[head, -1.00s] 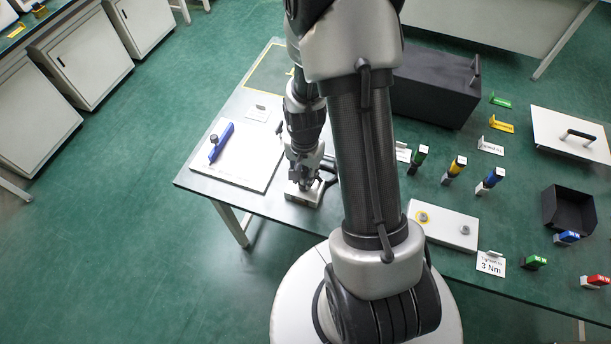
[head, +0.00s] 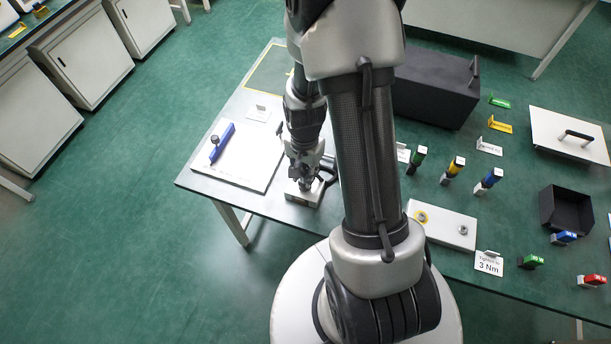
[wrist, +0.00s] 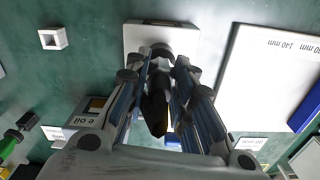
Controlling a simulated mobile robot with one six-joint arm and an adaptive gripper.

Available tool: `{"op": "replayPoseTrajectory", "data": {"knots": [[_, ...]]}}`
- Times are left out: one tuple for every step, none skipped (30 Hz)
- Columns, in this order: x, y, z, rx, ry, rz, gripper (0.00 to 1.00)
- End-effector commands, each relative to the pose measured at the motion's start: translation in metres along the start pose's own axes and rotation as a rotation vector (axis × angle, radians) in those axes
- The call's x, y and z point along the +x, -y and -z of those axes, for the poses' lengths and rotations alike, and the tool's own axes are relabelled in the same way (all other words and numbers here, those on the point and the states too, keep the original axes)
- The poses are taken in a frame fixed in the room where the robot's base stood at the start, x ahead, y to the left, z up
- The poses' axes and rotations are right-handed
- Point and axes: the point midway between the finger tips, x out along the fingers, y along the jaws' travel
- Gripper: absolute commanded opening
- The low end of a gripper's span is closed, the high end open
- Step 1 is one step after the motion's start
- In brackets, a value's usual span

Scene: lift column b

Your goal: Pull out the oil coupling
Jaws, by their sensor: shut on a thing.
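My gripper (head: 304,183) is at a small pale block (head: 304,198) near the front edge of the table. In the wrist view my gripper (wrist: 159,62) has its fingers closed around the dark oil coupling (wrist: 156,108). The pale block (wrist: 185,36) lies just beyond the fingertips there. A black hose (head: 329,172) curves beside the gripper in the head view. The fingers hide where the coupling meets the block, so I cannot tell whether it is seated or clear. A label reading "e oil" (wrist: 91,115) shows beside the left finger.
A white board (head: 225,160) with a blue tool (head: 222,143) lies to the left. To the right are a white plate (head: 442,226), several coloured-top pieces, a black tray (head: 567,209) and a dark box (head: 436,85). A small white square part (wrist: 53,38) shows in the wrist view.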

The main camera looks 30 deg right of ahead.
Motion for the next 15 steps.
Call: {"op": "replayPoseTrajectory", "data": {"knots": [[-0.003, 0.0, 0.0, 0.0, 0.0, 0.0, 0.0], [-0.005, 0.0, 0.0, 0.0, 0.0, 0.0, 0.0], [-0.007, 0.0, 0.0, 0.0, 0.0, 0.0, 0.0], [-0.008, 0.0, 0.0, 0.0, 0.0, 0.0, 0.0], [-0.01, 0.0, 0.0, 0.0, 0.0, 0.0, 0.0], [-0.012, 0.0, 0.0, 0.0, 0.0, 0.0, 0.0], [-0.014, 0.0, 0.0, 0.0, 0.0, 0.0, 0.0], [-0.015, 0.0, 0.0, 0.0, 0.0, 0.0, 0.0], [-0.017, 0.0, 0.0, 0.0, 0.0, 0.0, 0.0], [-0.019, 0.0, 0.0, 0.0, 0.0, 0.0, 0.0], [-0.02, 0.0, 0.0, 0.0, 0.0, 0.0, 0.0], [-0.022, 0.0, 0.0, 0.0, 0.0, 0.0, 0.0], [-0.024, 0.0, 0.0, 0.0, 0.0, 0.0, 0.0], [-0.025, 0.0, 0.0, 0.0, 0.0, 0.0, 0.0], [-0.027, 0.0, 0.0, 0.0, 0.0, 0.0, 0.0]]}}
